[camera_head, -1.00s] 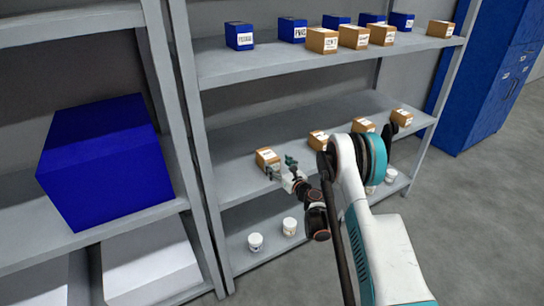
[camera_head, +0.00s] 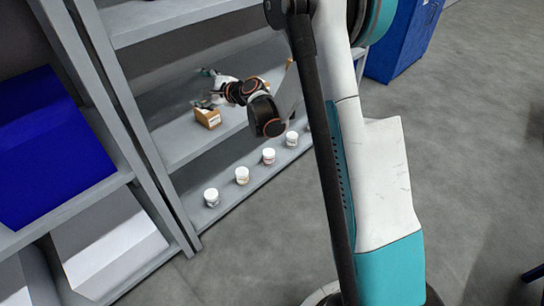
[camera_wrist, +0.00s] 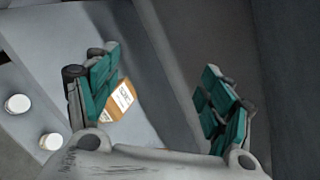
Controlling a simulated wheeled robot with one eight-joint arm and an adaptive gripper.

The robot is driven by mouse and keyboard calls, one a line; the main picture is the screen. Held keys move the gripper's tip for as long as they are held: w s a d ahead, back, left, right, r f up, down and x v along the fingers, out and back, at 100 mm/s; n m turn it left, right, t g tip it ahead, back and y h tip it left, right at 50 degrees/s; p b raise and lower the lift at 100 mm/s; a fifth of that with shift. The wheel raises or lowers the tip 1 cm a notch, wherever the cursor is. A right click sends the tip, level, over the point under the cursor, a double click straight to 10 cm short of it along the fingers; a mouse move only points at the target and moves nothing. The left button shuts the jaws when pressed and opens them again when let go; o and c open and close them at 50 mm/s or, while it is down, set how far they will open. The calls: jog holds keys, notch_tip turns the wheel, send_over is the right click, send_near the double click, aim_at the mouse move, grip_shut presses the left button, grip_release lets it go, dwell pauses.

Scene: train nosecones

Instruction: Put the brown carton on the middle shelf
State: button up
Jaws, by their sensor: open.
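A brown carton (camera_head: 208,118) with a white label sits on the middle shelf (camera_head: 180,146), near its front edge. My gripper (camera_head: 204,88) is open over this shelf, just behind the carton in the head view. One finger is close to the carton; I cannot tell whether they touch. In the wrist view the carton (camera_wrist: 121,102) shows beside the left finger, partly hidden by it. The space between the fingers of my gripper (camera_wrist: 160,72) is empty.
Several white tubs (camera_head: 242,175) stand on the lower shelf. Another brown carton (camera_head: 290,63) shows in part behind my arm. Grey floor lies open at right.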

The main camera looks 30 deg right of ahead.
jog(key=s+a+r+n+g+h, duration=0.1)
jog(key=s+r+n+g, duration=0.1)
jog(key=s+r+n, duration=0.5)
jog(key=s+a+r+n+g+h, duration=0.1)
jog(key=s+r+n, duration=0.2)
jog(key=s, duration=0.8)
jog(key=s+d+f+n+g+h, duration=0.1)
jog(key=s+n, duration=0.4)
jog(key=s, duration=0.8)
jog(key=s+d+f+n+g+h, duration=0.1)
jog(key=s+d+n+g+h, duration=0.1)
jog(key=s, duration=1.1)
jog(key=d+n+h, duration=0.1)
jog(key=d+n, duration=0.1)
jog(key=n, duration=0.1)
jog(key=shift+s+d+f+n, duration=0.15)
jog(key=shift+s+f+n, duration=0.05)
jog(key=shift+f+n, duration=0.2)
